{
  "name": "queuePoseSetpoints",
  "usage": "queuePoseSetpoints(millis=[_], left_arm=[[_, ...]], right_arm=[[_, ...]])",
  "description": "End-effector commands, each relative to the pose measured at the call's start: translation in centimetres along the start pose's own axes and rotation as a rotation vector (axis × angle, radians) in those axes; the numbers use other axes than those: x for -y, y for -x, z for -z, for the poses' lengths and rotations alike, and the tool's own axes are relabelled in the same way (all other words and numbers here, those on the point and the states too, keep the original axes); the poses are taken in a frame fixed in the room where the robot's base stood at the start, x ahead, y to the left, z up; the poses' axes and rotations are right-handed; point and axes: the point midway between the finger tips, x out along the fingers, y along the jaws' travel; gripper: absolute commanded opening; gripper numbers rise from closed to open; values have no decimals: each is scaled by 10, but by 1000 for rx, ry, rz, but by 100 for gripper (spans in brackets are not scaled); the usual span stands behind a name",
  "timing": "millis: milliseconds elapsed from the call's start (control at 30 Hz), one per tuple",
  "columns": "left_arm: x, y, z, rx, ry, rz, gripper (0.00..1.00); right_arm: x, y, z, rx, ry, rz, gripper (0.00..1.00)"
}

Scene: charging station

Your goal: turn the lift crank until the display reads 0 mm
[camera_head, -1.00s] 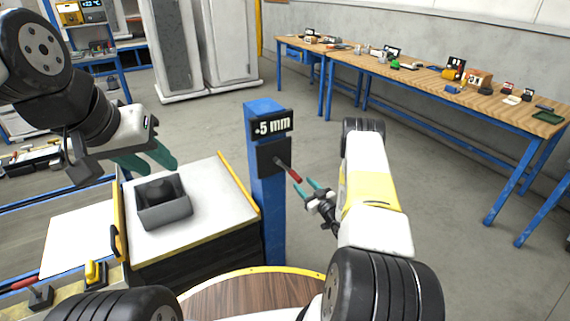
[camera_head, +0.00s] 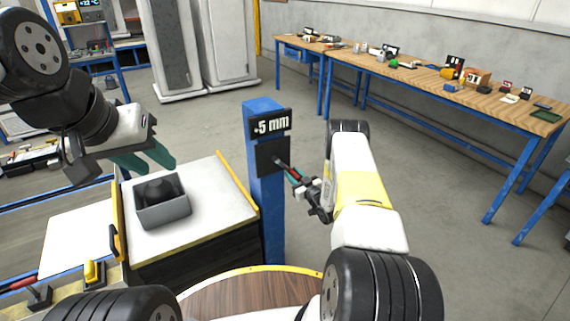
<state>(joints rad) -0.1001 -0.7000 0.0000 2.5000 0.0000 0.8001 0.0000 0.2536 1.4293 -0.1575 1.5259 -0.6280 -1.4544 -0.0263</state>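The lift crank (camera_head: 286,167) sticks out of a dark plate on a blue post (camera_head: 267,215). Its red handle is partly covered by my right gripper. The display (camera_head: 271,124) above the crank reads "-5 mm", though its sign is small. My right gripper (camera_head: 297,178) has its green fingers around or beside the red handle; whether they are closed on it cannot be made out. My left gripper (camera_head: 150,160) hangs over the white table at the left, its green fingers apart and nothing visible between them.
A grey open box (camera_head: 163,215) with a dark round thing inside sits on a white tabletop (camera_head: 208,200) with yellow edges, left of the post. A round wooden top (camera_head: 240,300) is in front. A long workbench (camera_head: 420,75) stands behind at the right. Floor right of the post is clear.

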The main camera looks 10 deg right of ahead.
Motion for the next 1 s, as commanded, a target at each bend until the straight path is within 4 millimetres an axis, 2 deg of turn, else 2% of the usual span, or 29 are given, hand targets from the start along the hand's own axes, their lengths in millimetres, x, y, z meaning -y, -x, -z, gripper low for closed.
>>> queuePoseSetpoints(millis=[33, 100, 1000], left_arm=[[0, 0, 0, 0, 0, 0, 36], [0, 0, 0, 0, 0, 0, 36], [0, 0, 0, 0, 0, 0, 36]], right_arm=[[-1, 0, 0, 0, 1, -3, 10], [-2, 0, 0, -1, 1, -3, 0], [-5, 0, 2, -5, 2, -9, 0]])
